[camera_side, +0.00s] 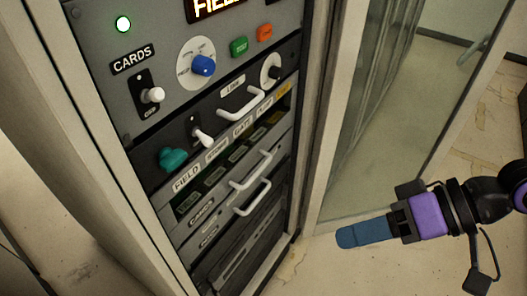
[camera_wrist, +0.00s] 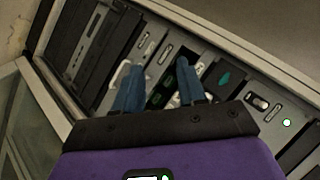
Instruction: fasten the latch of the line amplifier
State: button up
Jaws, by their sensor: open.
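The line amplifier (camera_side: 222,121) appears to be the dark rack unit with the LINE label, a white handle (camera_side: 240,103), a white-tipped lever (camera_side: 203,137) and a teal knob (camera_side: 172,158) at its left end. I cannot tell for sure which of these is its latch. The teal knob also shows in the wrist view (camera_wrist: 224,79), right of my fingers. My gripper (camera_side: 347,237) is out in front of the rack, to its right in the side view, apart from it. Its two blue fingers are open and empty in the wrist view (camera_wrist: 158,82), hiding part of the rack front.
Above is a grey panel (camera_side: 115,90) with a CARDS switch, a blue knob (camera_side: 203,65) and a lit green lamp (camera_side: 123,23). Below are units with white handles (camera_side: 252,197). An open glass door (camera_side: 385,110) stands right of the rack. The floor before it is clear.

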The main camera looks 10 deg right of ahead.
jog(key=w+a+r+m+t+y, duration=0.1)
jog(key=a+r+m+t+y, duration=0.1)
jog(key=a+m+t, duration=0.45)
jog(key=m+t+y, duration=0.1)
jog(key=m+t, duration=0.2)
jog(key=m, duration=0.2)
send_near(178, 163)
jog(key=x, duration=0.9)
jog(key=shift+w+a, duration=0.1)
grip_shut()
